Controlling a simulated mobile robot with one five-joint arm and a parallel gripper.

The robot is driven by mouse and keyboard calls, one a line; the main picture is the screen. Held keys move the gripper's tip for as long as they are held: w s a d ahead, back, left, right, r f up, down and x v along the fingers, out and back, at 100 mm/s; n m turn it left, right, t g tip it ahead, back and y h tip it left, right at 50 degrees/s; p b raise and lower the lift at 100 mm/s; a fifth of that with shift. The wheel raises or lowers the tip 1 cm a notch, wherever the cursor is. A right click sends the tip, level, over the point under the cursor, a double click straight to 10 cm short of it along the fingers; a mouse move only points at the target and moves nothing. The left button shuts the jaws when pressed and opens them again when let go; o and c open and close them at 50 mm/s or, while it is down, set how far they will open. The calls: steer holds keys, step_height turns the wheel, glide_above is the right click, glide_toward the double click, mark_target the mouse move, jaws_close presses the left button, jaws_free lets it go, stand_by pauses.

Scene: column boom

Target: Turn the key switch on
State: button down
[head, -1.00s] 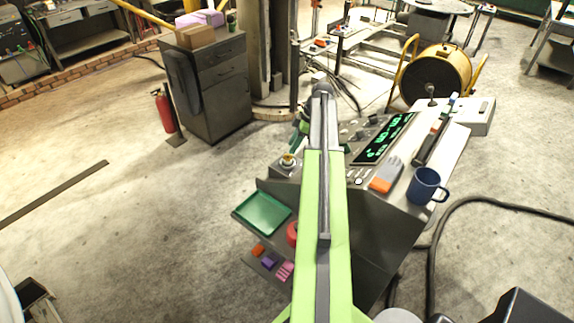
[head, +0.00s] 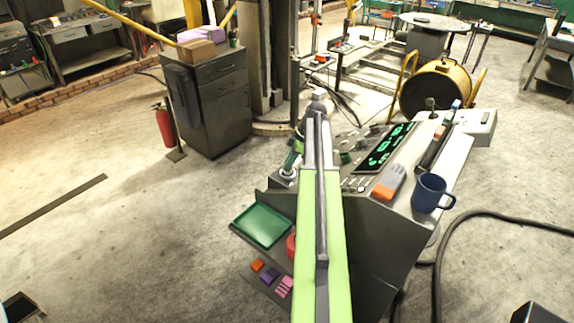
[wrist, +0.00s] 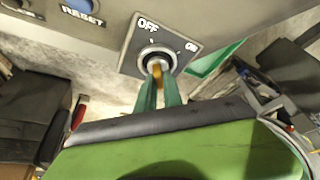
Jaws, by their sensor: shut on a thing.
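The key switch (wrist: 150,60) is a round dark lock with a bright ring on a grey plate, marked OFF at upper left and ON at right in the wrist view. A small yellow-orange key (wrist: 157,72) stands out of it. My gripper (wrist: 159,84) has green fingers shut on the key from both sides. Which mark the key points to I cannot tell. In the head view, the switch (head: 287,175) is at the left end of the sloped console, with my gripper (head: 290,164) right above it. My arm hides part of the console.
A blue RESET button (wrist: 80,4) is near the switch. The console carries a green display (head: 388,146), an orange-and-grey object (head: 388,183) and a blue mug (head: 429,193). A green tray (head: 262,225) is below the switch. Open floor lies to the left.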

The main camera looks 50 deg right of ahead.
stand_by(0.3)
steer(key=m+h, duration=0.1)
steer(key=m, duration=0.2)
steer(key=shift+s+a+t, duration=0.1)
steer(key=shift+a+t, duration=0.05)
steer(key=shift+t, duration=0.15)
steer(key=m, duration=0.2)
steer(key=m+h, duration=0.1)
steer(key=m, duration=0.1)
steer(key=shift+a+m+t+h, duration=0.1)
steer(key=shift+m+t+h, duration=0.2)
steer(key=m+h, duration=0.1)
steer(key=m, duration=0.3)
steer(key=shift+a+f+h, duration=0.1)
steer(key=shift+h, duration=0.3)
steer(key=shift+m+g+h, duration=0.4)
steer(key=shift+m+h, duration=0.2)
steer(key=shift+m, duration=1.5)
steer(key=c, duration=1.5)
jaws_free()
